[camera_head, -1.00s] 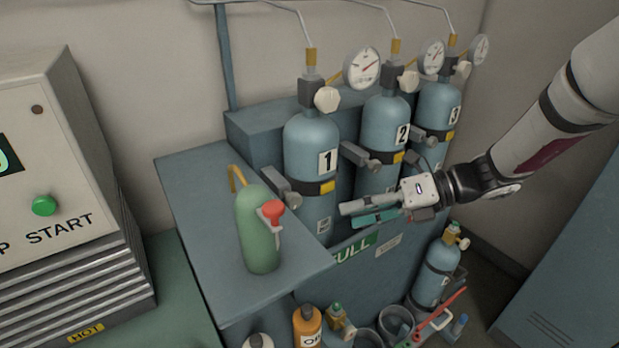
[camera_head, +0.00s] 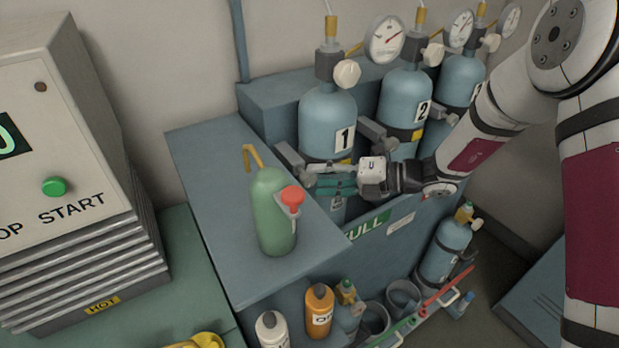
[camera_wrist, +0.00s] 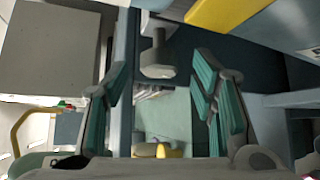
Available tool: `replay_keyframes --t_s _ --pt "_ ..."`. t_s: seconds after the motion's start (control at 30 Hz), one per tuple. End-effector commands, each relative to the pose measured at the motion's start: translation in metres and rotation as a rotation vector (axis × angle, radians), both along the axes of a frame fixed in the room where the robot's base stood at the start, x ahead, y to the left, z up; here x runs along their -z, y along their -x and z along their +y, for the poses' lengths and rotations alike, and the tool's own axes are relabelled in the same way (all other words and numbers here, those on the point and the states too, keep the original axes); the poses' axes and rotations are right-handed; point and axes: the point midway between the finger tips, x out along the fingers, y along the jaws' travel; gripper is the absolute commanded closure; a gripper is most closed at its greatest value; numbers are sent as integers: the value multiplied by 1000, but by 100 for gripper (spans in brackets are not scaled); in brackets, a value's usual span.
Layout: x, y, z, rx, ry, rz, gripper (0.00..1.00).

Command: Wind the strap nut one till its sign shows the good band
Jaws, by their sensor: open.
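Cylinder 1 (camera_head: 327,110) is pale blue and stands upright at the left of the rack. Its strap nut, a grey block with a stubby knob, lies at its lower left; in the wrist view the knob (camera_wrist: 157,60) shows between my fingers, apart from both. My gripper (camera_head: 314,178) is open, its teal-padded fingers in front of the cylinder's lower part, covering some of it. In the wrist view my gripper (camera_wrist: 160,75) has one finger on each side of the knob. A small label (camera_head: 337,202) shows below the fingers, too small to read.
Cylinder 2 (camera_head: 404,98) and its strap block (camera_head: 378,133) stand close to the right. A green bottle with a red knob (camera_head: 273,212) stands on the bench (camera_head: 215,205) left of my gripper. A gauge (camera_head: 386,40) hangs above.

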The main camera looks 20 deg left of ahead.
Motion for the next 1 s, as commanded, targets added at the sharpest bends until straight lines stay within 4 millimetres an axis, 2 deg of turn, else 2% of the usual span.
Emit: replay_keyframes --t_s 0.1,0.23,0.6,0.67,0.83,1.0 --pt "4 1 17 -2 0 0 48" --pt "7 1 27 -1 0 0 48" --pt "8 0 32 1 0 -1 48" --pt "8 0 32 1 0 -1 59" --pt "8 0 32 1 0 -1 97" --pt "7 1 32 0 11 -15 97"
